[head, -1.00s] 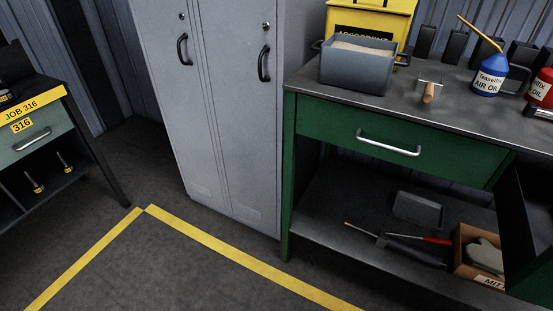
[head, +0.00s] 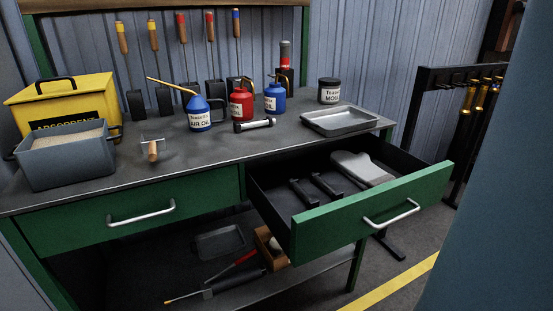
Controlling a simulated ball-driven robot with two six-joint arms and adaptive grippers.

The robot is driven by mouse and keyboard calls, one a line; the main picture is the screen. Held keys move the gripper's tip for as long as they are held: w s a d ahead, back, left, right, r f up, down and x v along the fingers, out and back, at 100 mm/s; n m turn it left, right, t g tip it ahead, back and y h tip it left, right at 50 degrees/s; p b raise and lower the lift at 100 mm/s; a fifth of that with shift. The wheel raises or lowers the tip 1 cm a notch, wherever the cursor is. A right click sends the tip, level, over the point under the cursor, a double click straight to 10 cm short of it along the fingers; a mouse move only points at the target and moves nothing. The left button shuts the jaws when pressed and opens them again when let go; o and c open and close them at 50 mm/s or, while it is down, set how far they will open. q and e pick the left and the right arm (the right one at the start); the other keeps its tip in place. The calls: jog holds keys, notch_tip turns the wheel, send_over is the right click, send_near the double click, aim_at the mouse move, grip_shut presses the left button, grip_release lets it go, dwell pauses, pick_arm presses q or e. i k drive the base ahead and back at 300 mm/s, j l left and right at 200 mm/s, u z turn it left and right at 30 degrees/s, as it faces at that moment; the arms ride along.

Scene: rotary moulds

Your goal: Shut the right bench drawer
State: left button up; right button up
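The right bench drawer (head: 365,213) is green with a silver bar handle (head: 391,214). It is pulled well out from the bench in the head view. Inside it lie two black tools (head: 315,189) and a light grey mitt-like item (head: 362,168). The left bench drawer (head: 130,222) is shut flush. The green bench (head: 215,172) has a dark top. Neither of my grippers is in view.
The benchtop holds a grey bin (head: 66,157), a yellow absorbent box (head: 62,103), oil cans (head: 198,112), a metal tray (head: 341,120) and a dark jar (head: 330,91). A rack (head: 450,110) stands at right. A yellow line (head: 405,280) marks open floor before the drawer.

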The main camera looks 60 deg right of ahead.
aim_at(305, 236)
jog(key=z, duration=2.6)
